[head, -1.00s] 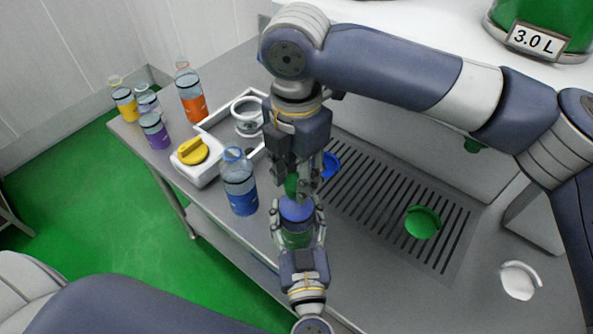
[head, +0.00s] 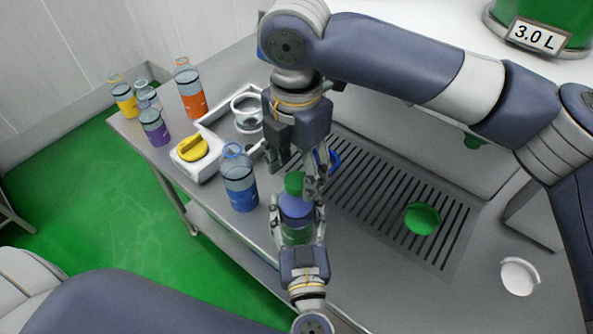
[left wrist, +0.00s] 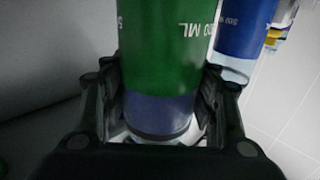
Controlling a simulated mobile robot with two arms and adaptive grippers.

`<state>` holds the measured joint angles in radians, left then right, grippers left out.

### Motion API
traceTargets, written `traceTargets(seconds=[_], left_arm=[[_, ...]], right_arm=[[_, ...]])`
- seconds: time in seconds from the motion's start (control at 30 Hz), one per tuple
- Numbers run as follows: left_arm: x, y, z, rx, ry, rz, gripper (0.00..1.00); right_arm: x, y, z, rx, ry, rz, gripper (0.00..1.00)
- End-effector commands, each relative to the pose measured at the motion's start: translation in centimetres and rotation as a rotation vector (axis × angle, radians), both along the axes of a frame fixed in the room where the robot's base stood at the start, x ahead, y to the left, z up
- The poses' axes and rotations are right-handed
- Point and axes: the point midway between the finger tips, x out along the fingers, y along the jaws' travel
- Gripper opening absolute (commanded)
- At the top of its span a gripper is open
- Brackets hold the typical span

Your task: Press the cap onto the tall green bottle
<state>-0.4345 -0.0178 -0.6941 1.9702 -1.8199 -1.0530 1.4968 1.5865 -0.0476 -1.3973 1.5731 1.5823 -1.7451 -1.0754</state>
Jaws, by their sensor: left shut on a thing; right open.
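The tall green bottle (head: 294,234) stands upright between the fingers of my left gripper (head: 298,228), which is shut on it. Its upper part looks blue, and a green cap (head: 294,183) sits on its top; whether it is fully seated I cannot tell. In the left wrist view the bottle's green label (left wrist: 165,50) rises between the fingers. My right gripper (head: 296,176) is above the bottle, open, with its fingers apart around and just above the cap.
A blue bottle (head: 240,188) stands close to the left. Behind it are a white device with a yellow knob (head: 193,148), an orange bottle (head: 191,95) and several small bottles. A green cup (head: 422,219) lies on the slotted grate; a white cup (head: 518,277) is at right.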

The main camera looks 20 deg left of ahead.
Motion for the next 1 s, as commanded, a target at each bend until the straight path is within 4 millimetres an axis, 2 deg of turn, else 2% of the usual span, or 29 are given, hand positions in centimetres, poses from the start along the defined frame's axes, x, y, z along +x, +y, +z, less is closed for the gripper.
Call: traceTargets(seconds=[0.2, 0.43, 0.6, 0.9, 0.93, 1.0], left_arm=[[0.0, 0.0, 0.0, 0.0, -0.001, 0.0, 0.12], [0.0, 0.0, 0.0, 0.0, -0.001, 0.0, 0.12], [0.0, 0.0, 0.0, 0.0, -0.001, 0.0, 0.12], [0.0, 0.0, 0.0, 0.0, -0.001, 0.0, 0.12], [0.0, 0.0, 0.0, 0.0, -0.001, 0.0, 0.6], [0.0, 0.0, 0.0, 0.0, -0.001, 0.0, 0.75]], right_arm=[[0.0, 0.1, 4.8, 0.003, -0.003, 0.0, 0.57], [0.0, 0.1, 8.9, 0.002, -0.002, -0.001, 0.57], [-0.1, 0.0, 10.2, 0.001, 0.0, 0.001, 0.57], [-0.1, 0.0, 10.5, 0.001, 0.0, 0.001, 0.57], [-0.1, 0.0, 10.5, 0.001, 0.0, 0.001, 0.57], [-0.1, 0.0, 10.5, 0.001, 0.0, 0.001, 0.57]])
